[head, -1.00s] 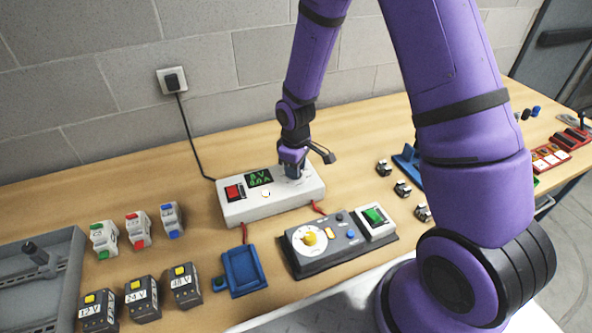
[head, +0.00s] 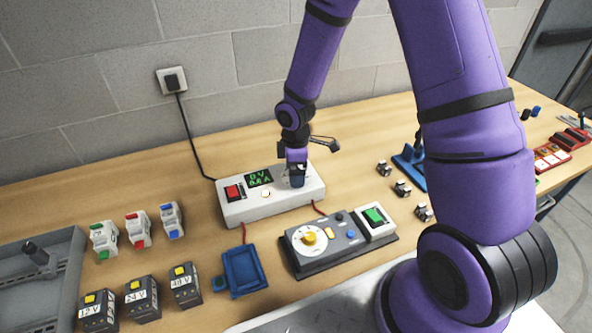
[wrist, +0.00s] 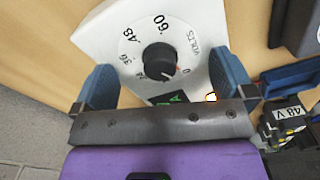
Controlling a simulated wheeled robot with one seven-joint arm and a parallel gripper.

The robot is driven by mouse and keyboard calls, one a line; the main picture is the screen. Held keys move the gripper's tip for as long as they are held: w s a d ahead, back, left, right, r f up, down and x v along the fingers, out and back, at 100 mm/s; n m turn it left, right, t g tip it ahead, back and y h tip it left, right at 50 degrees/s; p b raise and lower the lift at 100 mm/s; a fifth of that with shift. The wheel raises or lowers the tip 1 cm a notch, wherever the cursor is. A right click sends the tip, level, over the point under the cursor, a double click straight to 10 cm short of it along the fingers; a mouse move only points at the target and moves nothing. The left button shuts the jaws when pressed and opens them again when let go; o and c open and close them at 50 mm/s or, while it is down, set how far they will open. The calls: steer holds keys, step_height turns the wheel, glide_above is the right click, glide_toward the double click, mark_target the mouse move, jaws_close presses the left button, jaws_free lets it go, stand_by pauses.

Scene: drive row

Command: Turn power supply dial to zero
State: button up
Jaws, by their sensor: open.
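The white power supply (head: 240,210) stands on the bench against the wall, with a red switch and a green display (head: 258,177). The display's small digits look like 0 V, but are hard to read. In the wrist view its black dial knob (wrist: 160,60) sits inside a printed volts scale. The knob's pale mark points to the lower right, close to the 0. My gripper (wrist: 164,72) is open, its blue fingers on either side of the knob with gaps visible. In the head view my gripper (head: 297,180) hides the dial.
Labelled black blocks (head: 143,300) and small breakers (head: 137,230) stand to the left. A wall plug (head: 173,82) feeds the supply by a black cable.

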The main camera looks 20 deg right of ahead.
steer(key=shift+r, duration=0.1)
steer(key=shift+r, duration=3.45)
steer(key=shift+d+r, duration=0.1)
steer(key=shift+r, duration=0.2)
steer(key=s+d+r+m+t+h, duration=0.15)
steer(key=s+r+m, duration=0.25)
steer(key=r, duration=0.6)
steer(key=s+d+r+m+t, duration=0.1)
steer(key=s+d+r+m, duration=0.3)
steer(key=r, duration=0.6)
steer(key=s+r+m+t, duration=0.1)
steer(key=s+r+m, duration=0.2)
steer(key=s, duration=0.5)
steer(key=s+d+r+m+t+y, duration=0.1)
steer(key=s+r+m, duration=0.2)
steer(key=s+r, duration=0.3)
steer(key=s, duration=0.3)
steer(key=shift+r+m+t, duration=0.25)
steer(key=shift+m+t, duration=0.05)
steer(key=shift+t, duration=0.05)
